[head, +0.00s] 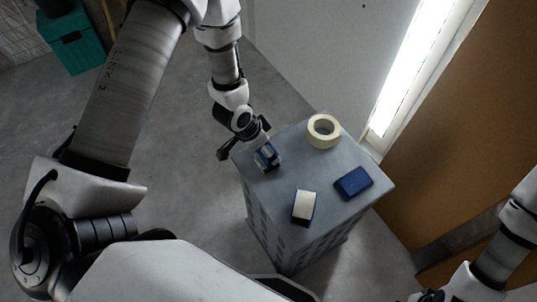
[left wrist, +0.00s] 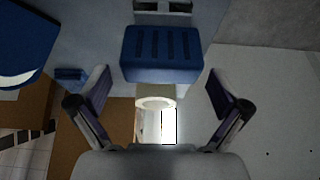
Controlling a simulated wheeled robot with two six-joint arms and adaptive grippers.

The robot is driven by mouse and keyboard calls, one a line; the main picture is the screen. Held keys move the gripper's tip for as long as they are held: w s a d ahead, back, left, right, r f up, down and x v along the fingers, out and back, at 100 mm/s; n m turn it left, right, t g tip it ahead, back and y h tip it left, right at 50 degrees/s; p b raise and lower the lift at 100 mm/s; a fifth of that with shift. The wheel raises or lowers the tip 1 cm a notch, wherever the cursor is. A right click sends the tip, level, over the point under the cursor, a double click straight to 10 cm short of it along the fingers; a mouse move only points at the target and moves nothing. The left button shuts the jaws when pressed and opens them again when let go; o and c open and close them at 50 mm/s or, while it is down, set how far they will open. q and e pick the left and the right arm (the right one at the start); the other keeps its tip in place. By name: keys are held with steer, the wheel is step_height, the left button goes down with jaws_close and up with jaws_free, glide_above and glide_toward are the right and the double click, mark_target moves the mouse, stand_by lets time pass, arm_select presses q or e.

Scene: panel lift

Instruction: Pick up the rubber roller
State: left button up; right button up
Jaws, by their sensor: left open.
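No thing shows a plain roller shape. A blue slotted piece with a pale part (head: 267,157) lies at the left corner of the grey stand's top (head: 285,205), and I cannot tell whether it is the rubber roller. It shows large in the left wrist view (left wrist: 161,55), just beyond and between the spread fingers. My left gripper (head: 246,142) is open beside it, with nothing held; its fingers also show in the left wrist view (left wrist: 160,92). My right gripper (head: 432,296) is only partly in view at the bottom edge, its jaws unclear.
A cream tape ring (head: 313,132) lies at the stand's back. A blue pad (head: 353,183) lies at the right and a white-topped blue block (head: 304,206) at the front. A bright lit strip (head: 408,75) and brown panel (head: 460,120) stand behind. A teal box (head: 73,45) is far left.

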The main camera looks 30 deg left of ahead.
arm_select(q)
steer(key=shift+a+x, duration=0.2)
steer(key=shift+x, duration=0.85)
steer(key=shift+s, duration=0.1)
steer(key=c, duration=1.2)
steer(key=shift+r, duration=0.35)
steer(key=r, duration=0.2)
steer(key=shift+s+r, duration=0.25)
steer(key=shift+r, duration=0.1)
steer(key=s+a+p, duration=0.2)
steer(key=s, duration=0.5)
steer(key=s+a+r+p, duration=0.1)
steer(key=s+a+p, duration=0.1)
steer(key=s, duration=0.6)
steer(key=shift+r+p, duration=0.25)
steer(key=shift+p, duration=0.35)
